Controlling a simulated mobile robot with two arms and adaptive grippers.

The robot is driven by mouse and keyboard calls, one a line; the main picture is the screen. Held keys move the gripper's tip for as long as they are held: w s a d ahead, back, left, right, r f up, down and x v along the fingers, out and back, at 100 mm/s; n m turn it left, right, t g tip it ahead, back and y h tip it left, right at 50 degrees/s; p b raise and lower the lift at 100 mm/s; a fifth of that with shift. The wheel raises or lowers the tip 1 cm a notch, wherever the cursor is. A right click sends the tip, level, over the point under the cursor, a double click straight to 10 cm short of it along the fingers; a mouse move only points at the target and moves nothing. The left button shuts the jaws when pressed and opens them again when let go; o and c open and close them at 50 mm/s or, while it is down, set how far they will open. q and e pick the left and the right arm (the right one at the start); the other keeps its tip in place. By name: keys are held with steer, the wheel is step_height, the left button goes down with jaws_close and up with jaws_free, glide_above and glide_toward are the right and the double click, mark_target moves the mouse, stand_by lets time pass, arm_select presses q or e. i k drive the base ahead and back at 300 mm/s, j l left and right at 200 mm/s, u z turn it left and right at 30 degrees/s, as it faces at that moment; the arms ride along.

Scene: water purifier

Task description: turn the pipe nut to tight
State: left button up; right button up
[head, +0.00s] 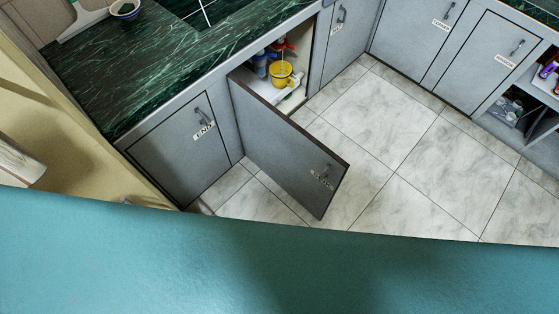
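I cannot make out the pipe nut in the head view. The cabinet under the green marble counter (150,65) stands open, with its grey door (285,150) swung out over the floor. Inside the open cabinet are a yellow bucket-like container (281,74), a blue item (260,64) and a red item (285,44). The cabinet's upper and deeper parts are hidden by the counter. Neither of my grippers is in view.
A closed grey cabinet door (187,152) is left of the open one. More closed cabinets line the back right, with an open shelf (513,106) at the far right. A bowl (125,9) sits on the counter. The tiled floor (400,150) is clear.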

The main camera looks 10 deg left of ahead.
mark_target(285, 44)
steer(key=l, duration=0.6)
steer(key=i+l, duration=0.15)
steer(key=l, duration=0.25)
steer(key=i+l+u, duration=0.1)
steer(key=l, duration=0.3)
steer(key=i+l+u, duration=0.1)
steer(key=l, duration=0.3)
steer(key=i+l, duration=0.2)
steer(key=l, duration=0.2)
steer(key=i+l+u, duration=0.1)
steer(key=l, duration=0.35)
steer(key=i+l, duration=0.15)
steer(key=l, duration=0.25)
steer(key=i+l+u, duration=0.3)
steer(key=i+l, duration=0.55)
steer(key=i, duration=0.1)
